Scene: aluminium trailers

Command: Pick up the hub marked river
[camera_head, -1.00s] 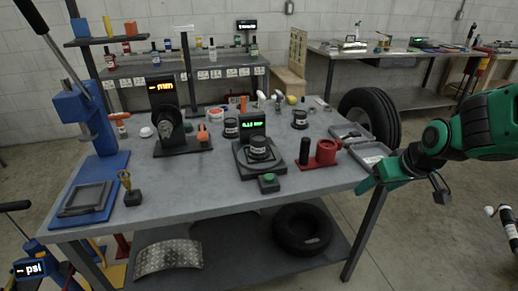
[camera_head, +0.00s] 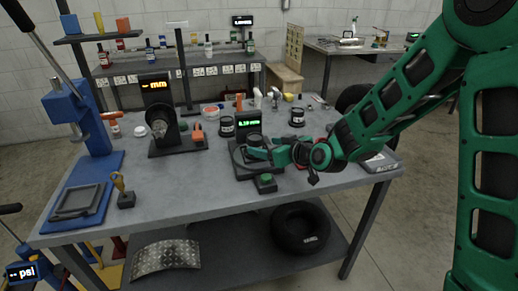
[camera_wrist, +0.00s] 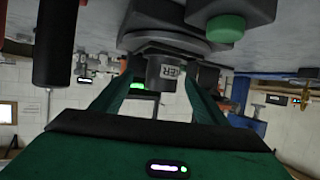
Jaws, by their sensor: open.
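A dark hub (camera_wrist: 165,73) sits on the round plate of the gauge stand (camera_head: 235,150). The wrist view is upside down; the hub's pale label shows letters ending in "VER". My gripper (camera_head: 258,150) reaches in from the right over the stand and mostly hides this hub in the head view. In the wrist view my gripper (camera_wrist: 160,95) is open, with a green finger on each side of the hub; contact cannot be told. Two other dark hubs with pale labels stand behind, one at left (camera_head: 227,126) and one at right (camera_head: 297,117); their words are too small to read.
A green button box (camera_head: 266,180) stands in front of the stand, and a lit display (camera_head: 248,124) rises behind the hub. A dark cylinder (camera_wrist: 55,45) hangs close in the wrist view.

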